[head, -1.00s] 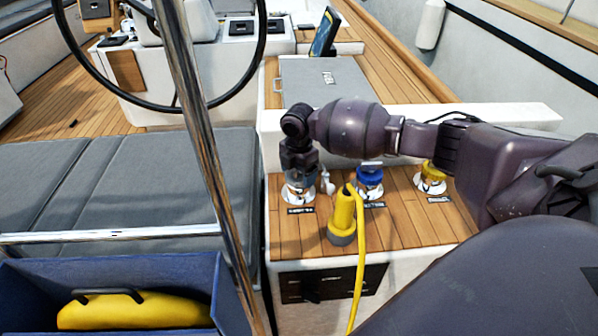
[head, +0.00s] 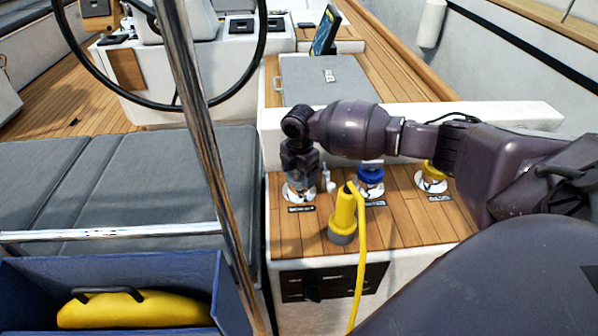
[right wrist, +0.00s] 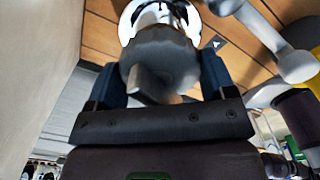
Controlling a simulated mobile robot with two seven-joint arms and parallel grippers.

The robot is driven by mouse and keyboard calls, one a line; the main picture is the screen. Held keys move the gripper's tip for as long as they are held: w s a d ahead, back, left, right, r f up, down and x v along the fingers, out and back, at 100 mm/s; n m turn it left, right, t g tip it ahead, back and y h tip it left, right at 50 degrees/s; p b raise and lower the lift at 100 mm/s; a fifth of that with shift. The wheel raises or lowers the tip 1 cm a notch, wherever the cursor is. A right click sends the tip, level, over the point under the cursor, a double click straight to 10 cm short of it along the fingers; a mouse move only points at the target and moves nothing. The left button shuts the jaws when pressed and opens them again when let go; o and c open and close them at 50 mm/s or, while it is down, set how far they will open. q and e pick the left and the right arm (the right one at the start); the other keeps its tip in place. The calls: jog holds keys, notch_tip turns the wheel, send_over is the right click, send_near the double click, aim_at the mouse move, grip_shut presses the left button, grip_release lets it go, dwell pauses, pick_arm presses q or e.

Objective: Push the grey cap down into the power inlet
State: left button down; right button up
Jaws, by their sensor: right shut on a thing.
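The grey cap (right wrist: 160,62) is between the two dark blue fingers of my right gripper (right wrist: 160,78) in the right wrist view, and the gripper is shut on it. The power inlet, with a chrome flange (right wrist: 133,18), lies directly beyond the cap. In the head view my right gripper (head: 299,180) points down over the leftmost chrome flange (head: 300,196) on the teak top. The fingers hide most of the cap there. I cannot tell how deep the cap sits in the inlet. My left gripper is not in view.
A yellow plug (head: 343,213) with a yellow cable stands close to the right of the gripper. A small pale dumbbell-shaped piece (right wrist: 262,38) is beside the inlet. A blue-capped fitting (head: 370,176) and a yellow-capped fitting (head: 433,172) stand farther right. A steel pole (head: 207,145) rises at left.

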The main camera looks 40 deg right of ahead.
jog(key=shift+f, duration=0.15)
jog(key=o, duration=0.7)
jog(key=shift+o, duration=0.2)
